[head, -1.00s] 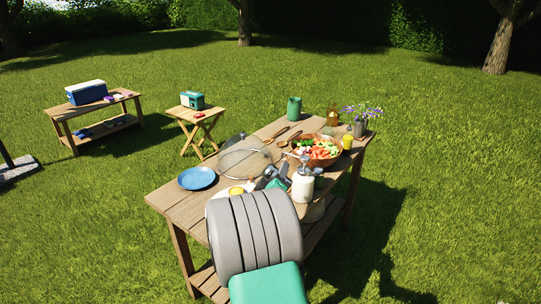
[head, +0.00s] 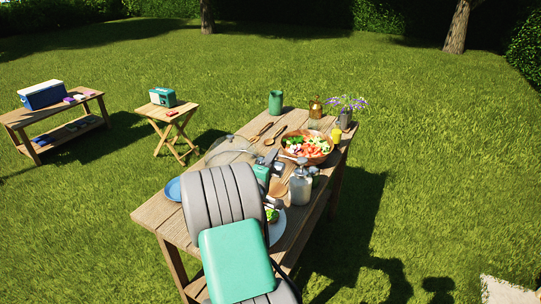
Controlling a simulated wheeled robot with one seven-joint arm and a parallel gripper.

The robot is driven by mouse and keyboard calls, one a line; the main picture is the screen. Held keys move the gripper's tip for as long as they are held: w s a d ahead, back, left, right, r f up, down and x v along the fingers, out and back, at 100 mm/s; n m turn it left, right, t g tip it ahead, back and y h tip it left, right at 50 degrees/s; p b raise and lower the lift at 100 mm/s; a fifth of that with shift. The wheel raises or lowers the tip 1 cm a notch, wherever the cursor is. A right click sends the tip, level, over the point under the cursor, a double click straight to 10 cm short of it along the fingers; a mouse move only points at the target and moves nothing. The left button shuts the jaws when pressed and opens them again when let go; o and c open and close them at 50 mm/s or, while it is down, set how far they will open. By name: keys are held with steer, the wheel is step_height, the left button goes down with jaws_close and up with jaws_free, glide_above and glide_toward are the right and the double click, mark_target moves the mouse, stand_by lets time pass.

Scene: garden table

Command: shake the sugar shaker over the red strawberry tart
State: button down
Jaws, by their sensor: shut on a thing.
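My gripper (head: 278,169) is over the middle of the garden table (head: 158,212), beyond my own arm. It is shut on the sugar shaker, but the shaker is too small and too covered by my gripper to make out. I cannot make out the red strawberry tart; my arm covers much of the near table.
A pale pump bottle (head: 301,188) stands just right of my gripper. A salad bowl (head: 307,148), wooden spoons, a green canister (head: 275,102), a flower vase (head: 345,118) and a yellow container (head: 336,134) stand farther back. A mesh dome (head: 229,150) and blue plate (head: 173,188) are left.

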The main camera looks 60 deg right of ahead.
steer(key=n+p, duration=0.4)
steer(key=n, duration=0.1)
steer(key=shift+w+r+n, duration=0.1)
steer(key=shift+w+n, duration=0.05)
steer(key=shift+n, duration=0.15)
steer(key=f+n, duration=0.1)
steer(key=n, duration=0.1)
steer(key=w+n+p, duration=0.1)
steer(key=n, duration=0.2)
steer(key=f+n+p, duration=0.1)
steer(key=n, duration=0.1)
steer(key=shift+w+a+f+n, duration=0.3)
steer(key=shift+w+f, duration=0.05)
steer(key=shift+w, duration=0.05)
